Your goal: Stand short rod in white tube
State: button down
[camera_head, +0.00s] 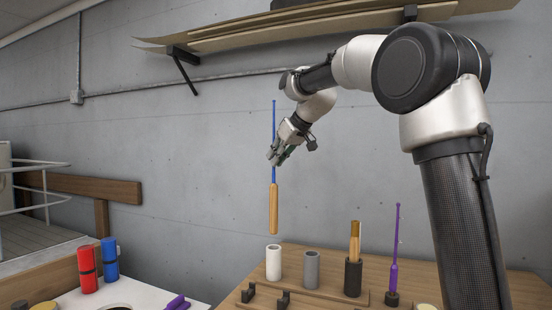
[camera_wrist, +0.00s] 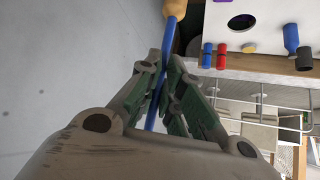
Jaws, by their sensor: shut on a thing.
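My gripper (camera_head: 277,156) is shut on a rod with a thin blue shaft and a thick wooden lower end (camera_head: 273,208). The rod hangs upright, wooden end down. In the wrist view, the blue shaft (camera_wrist: 168,45) runs between the fingers (camera_wrist: 166,82), with part of the wooden end (camera_wrist: 175,8) at the top edge. The white tube (camera_head: 273,263) stands upright on the wooden table. In the head view the rod's lower end is just above the tube's mouth, with a gap between. Their alignment in depth is not clear. The tube cannot be made out in the wrist view.
A grey tube (camera_head: 311,270) and a black tube (camera_head: 353,279) holding a wooden rod (camera_head: 355,240) stand to the right. A purple rod (camera_head: 394,260) stands beyond them. Small dark hooks (camera_head: 283,299) are in front. Red (camera_head: 87,270) and blue (camera_head: 110,258) cylinders stand left.

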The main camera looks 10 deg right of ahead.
aim_at(276, 186)
jog(key=shift+r, duration=0.1)
dwell(0.3)
jog(key=shift+f, duration=1.6)
